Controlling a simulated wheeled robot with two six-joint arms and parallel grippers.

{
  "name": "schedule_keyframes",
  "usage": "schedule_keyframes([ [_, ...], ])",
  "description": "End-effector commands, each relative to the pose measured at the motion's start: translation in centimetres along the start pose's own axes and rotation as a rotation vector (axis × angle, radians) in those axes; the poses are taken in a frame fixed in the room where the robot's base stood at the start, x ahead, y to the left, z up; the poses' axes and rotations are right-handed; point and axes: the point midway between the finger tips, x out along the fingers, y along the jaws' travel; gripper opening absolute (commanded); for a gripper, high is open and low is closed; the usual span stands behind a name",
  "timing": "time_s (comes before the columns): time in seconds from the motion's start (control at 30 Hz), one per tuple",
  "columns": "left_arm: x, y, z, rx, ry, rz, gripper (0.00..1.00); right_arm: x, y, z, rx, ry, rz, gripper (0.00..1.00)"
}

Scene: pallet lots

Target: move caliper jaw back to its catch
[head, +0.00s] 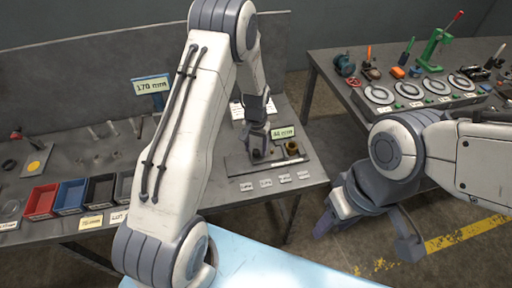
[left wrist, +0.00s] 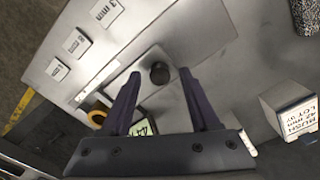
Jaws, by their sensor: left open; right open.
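A flat grey plate (head: 240,168) lies at the front of the left bench, and it also shows in the left wrist view (left wrist: 200,35). A dark round knob (left wrist: 159,73) stands on it; I cannot tell whether it belongs to the caliper jaw. My left gripper (head: 259,152) is over the plate. In the left wrist view my left gripper (left wrist: 160,76) is open, its fingers on either side of the knob with gaps. A green-faced display (head: 283,132) stands behind, partly hidden by a finger in the wrist view. My right gripper (head: 328,222) hangs open and empty beside the bench.
A brass-coloured ring (head: 291,148) stands right of the left gripper. Small white cards (head: 265,183) line the front edge. A labelled white box (left wrist: 290,112) is at the wrist view's right. Red bin (head: 42,201) and blue bin (head: 70,194) stand left. Another bench (head: 425,118) holds tools.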

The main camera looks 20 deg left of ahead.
Motion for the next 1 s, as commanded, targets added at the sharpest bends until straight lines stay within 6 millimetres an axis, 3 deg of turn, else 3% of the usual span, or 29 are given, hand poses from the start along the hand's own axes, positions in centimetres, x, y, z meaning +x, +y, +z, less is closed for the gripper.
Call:
schedule_keyframes([
  [0.37, 0.67, 0.02, -0.02, 0.0, 0.001, 0.0, 0.62, -0.1, -0.01, 0.0, 0.0, 0.0, 0.0, 0.5],
  [0.5, 0.65, 0.02, -0.02, 0.0, 0.001, 0.0, 0.08, -0.1, -0.01, 0.0, 0.0, 0.0, 0.0, 0.5],
  [0.53, 0.65, 0.02, -0.02, 0.0, 0.001, 0.0, 0.0, -0.1, -0.01, 0.0, 0.0, 0.0, 0.0, 0.5],
  [1.0, 0.6, 0.03, -0.02, 0.0, 0.001, 0.0, 0.0, -0.1, -0.01, 0.0, 0.0, 0.0, 0.0, 0.5],
])
